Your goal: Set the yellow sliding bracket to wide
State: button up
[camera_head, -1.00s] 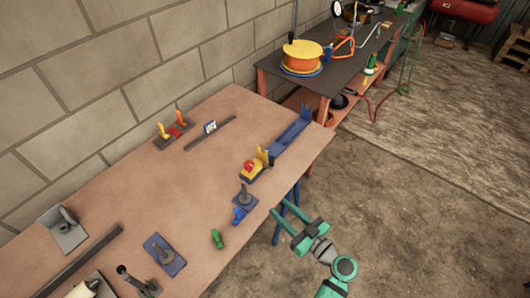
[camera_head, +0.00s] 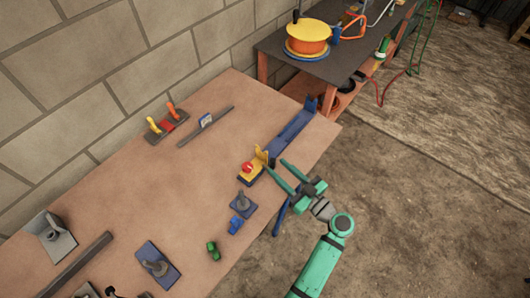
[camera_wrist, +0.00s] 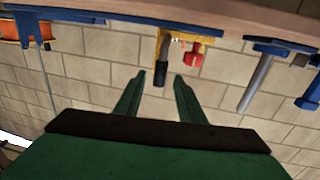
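The yellow sliding bracket (camera_head: 261,154) stands at the near end of a long blue rail (camera_head: 292,132) on the brown table, with a red knob (camera_head: 247,167) beside its upright part. A blue upright (camera_head: 310,104) is at the rail's far end, well apart from the bracket. My gripper (camera_head: 276,172) is open and empty at the table's front edge, close to the bracket, fingers pointing at it. In the wrist view, the yellow bracket (camera_wrist: 205,40) and red knob (camera_wrist: 195,59) appear upside down beyond the open fingers (camera_wrist: 157,85). No contact is visible.
A blue-based grey post (camera_head: 243,201), a small blue part (camera_head: 236,225) and a green part (camera_head: 213,250) lie left of my gripper near the table edge. A slotted bar (camera_head: 206,125) lies behind. The brown table (camera_head: 190,190) is bare in the middle.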

send_over(265, 164)
jog(key=shift+s, duration=0.2)
jog(key=shift+c, duration=0.6)
grip_shut()
